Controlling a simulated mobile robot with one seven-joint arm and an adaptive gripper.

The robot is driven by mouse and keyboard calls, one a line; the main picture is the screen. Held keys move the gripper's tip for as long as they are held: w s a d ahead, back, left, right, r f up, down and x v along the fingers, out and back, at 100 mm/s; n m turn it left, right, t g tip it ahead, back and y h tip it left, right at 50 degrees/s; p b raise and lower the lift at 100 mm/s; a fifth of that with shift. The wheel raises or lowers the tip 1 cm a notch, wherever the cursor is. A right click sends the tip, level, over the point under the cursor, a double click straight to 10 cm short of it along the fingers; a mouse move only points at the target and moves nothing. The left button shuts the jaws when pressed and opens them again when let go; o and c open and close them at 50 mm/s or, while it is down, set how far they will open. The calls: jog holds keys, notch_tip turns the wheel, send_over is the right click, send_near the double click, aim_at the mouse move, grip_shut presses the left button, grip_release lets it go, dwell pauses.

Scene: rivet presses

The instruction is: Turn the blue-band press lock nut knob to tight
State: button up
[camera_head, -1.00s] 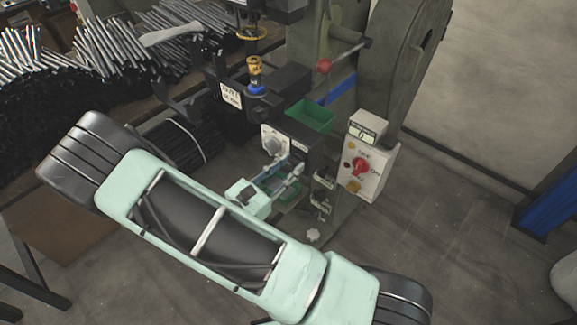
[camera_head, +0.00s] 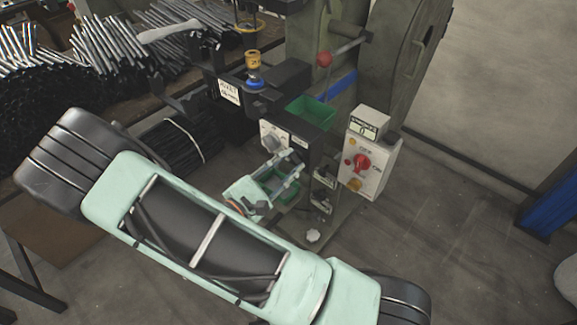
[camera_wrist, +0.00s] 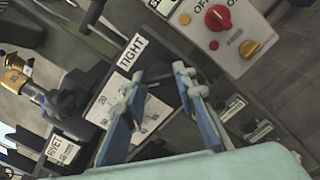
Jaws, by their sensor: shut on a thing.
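The blue-band press (camera_head: 290,75) stands upright with a blue ring (camera_head: 256,84) below a yellow collar. A TIGHT label (camera_wrist: 132,53) shows beside the plate in the wrist view. My gripper (camera_head: 286,160) reaches the press front from below, right by the knob. In the wrist view my gripper (camera_wrist: 160,82) shows two blue-sided fingers apart, in front of the plate. It is shut on the knob, but the contact is mostly hidden by the fingers.
A control box (camera_head: 367,165) with a red switch and yellow button is close on the right. A green bin (camera_head: 310,112) sits above the plate. A red-ball lever (camera_head: 325,59) sticks out higher up. Bundled rods (camera_head: 105,48) lie at left. Open floor (camera_head: 450,240) is at right.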

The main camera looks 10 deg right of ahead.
jog(key=m+b, duration=0.1)
jog(key=m, duration=0.1)
jog(key=m+b, duration=0.1)
jog(key=m, duration=0.1)
jog(key=m+b, duration=0.1)
jog(key=shift+s+f+m, duration=0.1)
jog(key=shift+f+m, duration=0.2)
jog(key=shift+m, duration=0.1)
jog(key=m+b, duration=0.3)
jog(key=m, duration=0.1)
jog(key=shift+m, duration=0.3)
jog(key=shift+b, duration=0.3)
jog(key=o, duration=1.1)
jog(key=shift+r, duration=0.1)
jog(key=v, duration=1.2)
